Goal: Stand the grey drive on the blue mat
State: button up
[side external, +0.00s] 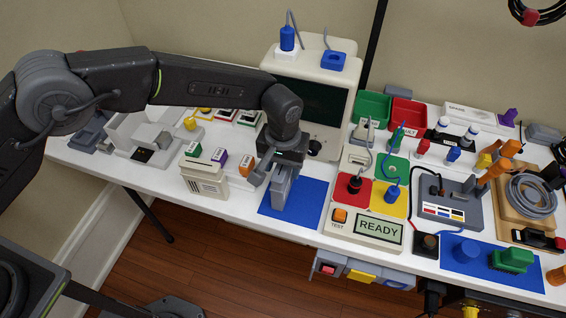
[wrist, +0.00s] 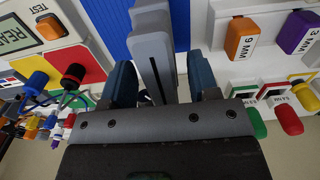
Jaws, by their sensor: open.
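The grey drive (side external: 277,195) is a slim upright block at the left part of the blue mat (side external: 310,203) near the table's front edge. My gripper (side external: 276,172) is open, pointing down over it. In the wrist view the drive (wrist: 152,35) stands between the two open fingers (wrist: 163,82), with a visible gap on its right; the left finger is closer.
A beige tester (side external: 362,228) reading READY is close on the right. A beige monitor (side external: 312,97) is behind. A second blue mat (side external: 470,268) with a green block (side external: 512,259) lies far right.

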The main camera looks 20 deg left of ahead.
notch_tip(320, 180, up, 12)
jog(key=shift+r, duration=0.15)
dwell(0.5)
jog(key=s+a+r+t, duration=0.1)
jog(key=s+a+r, duration=0.2)
jog(key=a+r, duration=0.55)
jog(key=s+a+r+t, duration=0.1)
jog(key=s+a+r, duration=0.2)
jog(key=a+r, duration=0.55)
jog(key=s+a+f+t, duration=0.1)
jog(key=s+a+f, duration=0.1)
jog(key=s+a, duration=0.5)
jog(key=s+a+f+t, duration=0.1)
jog(key=s+a+t, duration=0.1)
jog(key=s+a, duration=0.5)
jog(key=s, duration=0.4)
jog(key=shift+a+f+t, duration=0.3)
jog(key=shift+a+f, duration=0.05)
jog(key=shift+f, duration=0.05)
